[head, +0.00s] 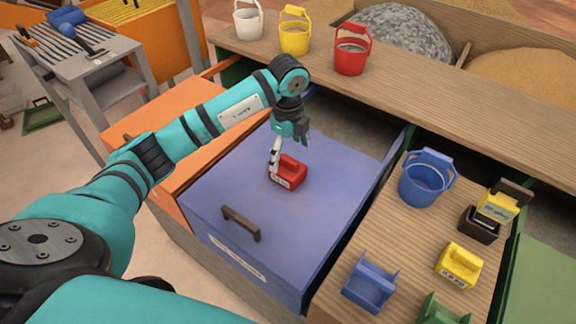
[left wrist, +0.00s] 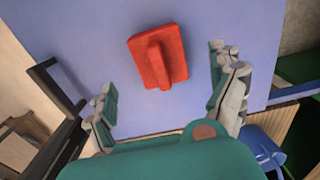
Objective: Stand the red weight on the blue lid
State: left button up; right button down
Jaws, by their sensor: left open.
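The red weight (head: 288,172) is a small red block with a handle on top and a pale label on its side. It stands upright on the blue lid (head: 235,185), near the lid's middle. In the left wrist view the red weight (left wrist: 158,56) rests on the blue lid (left wrist: 60,30), ahead of the fingers. My left gripper (head: 285,150) is just above and behind the weight in the head view. In the left wrist view my left gripper (left wrist: 168,95) is open, with its fingers wide apart and nothing between them. My right gripper is not seen.
The blue lid has a dark handle (head: 241,222). To its right, a wooden top holds a blue bucket (head: 426,178), a yellow weight (head: 459,265) and a blue holder (head: 370,284). White, yellow and red buckets (head: 351,50) stand on the back ledge. An orange lid (head: 170,125) lies left.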

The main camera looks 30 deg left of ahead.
aim_at(288, 159)
pick_arm(q)
notch_tip(288, 159, up, 5)
